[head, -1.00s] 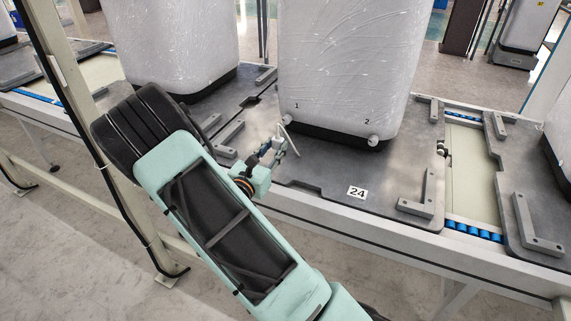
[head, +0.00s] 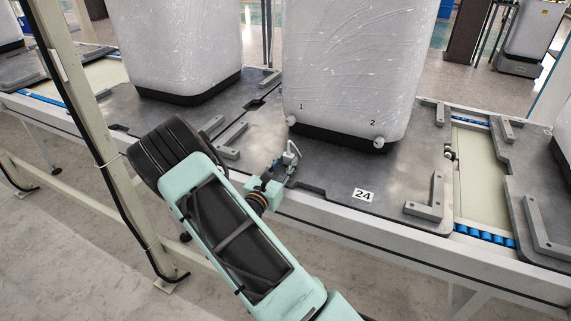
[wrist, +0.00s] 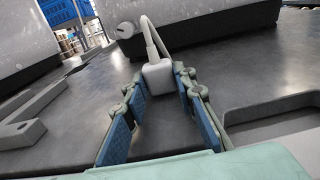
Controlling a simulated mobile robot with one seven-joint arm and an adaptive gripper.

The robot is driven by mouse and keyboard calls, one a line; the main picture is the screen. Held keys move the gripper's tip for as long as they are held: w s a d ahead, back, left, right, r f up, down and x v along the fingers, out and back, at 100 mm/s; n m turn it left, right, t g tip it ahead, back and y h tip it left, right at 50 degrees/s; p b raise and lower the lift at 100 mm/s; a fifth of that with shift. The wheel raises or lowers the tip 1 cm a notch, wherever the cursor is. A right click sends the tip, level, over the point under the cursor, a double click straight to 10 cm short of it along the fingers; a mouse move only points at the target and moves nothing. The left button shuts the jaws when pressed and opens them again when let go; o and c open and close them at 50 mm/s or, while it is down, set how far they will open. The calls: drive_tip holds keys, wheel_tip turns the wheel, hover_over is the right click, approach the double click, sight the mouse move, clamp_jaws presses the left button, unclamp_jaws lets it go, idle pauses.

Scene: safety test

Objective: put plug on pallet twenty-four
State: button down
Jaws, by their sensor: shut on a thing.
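The plug (wrist: 158,74) is a small pale block with a white cable, seen between my gripper's blue-padded fingers in the wrist view. My gripper (wrist: 160,85) is shut on it. In the head view the plug (head: 291,152) and my gripper (head: 284,164) are over the left part of pallet twenty-four (head: 330,182), a dark grey plate with a "24" label (head: 363,195). I cannot tell whether the plug touches the plate. The cable rises from the plug toward knob 1 (wrist: 126,30) of the wrapped block; its far end is unclear.
A tall wrapped block (head: 350,65) stands on the pallet, with knobs marked 1 (head: 291,121) and 2 (head: 379,142). Grey brackets (head: 430,205) stand at the pallet's right. A beige post (head: 85,110) is left of my arm. The pallet's front is clear around the label.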

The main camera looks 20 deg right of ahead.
drive_tip(key=shift+f, duration=0.2)
drive_tip(key=c, duration=1.6)
unclamp_jaws()
drive_tip(key=shift+r, duration=0.1)
drive_tip(key=shift+r, duration=0.2)
drive_tip(key=p+v, duration=0.2)
drive_tip(key=v, duration=1)
drive_tip(key=shift+p, duration=0.4)
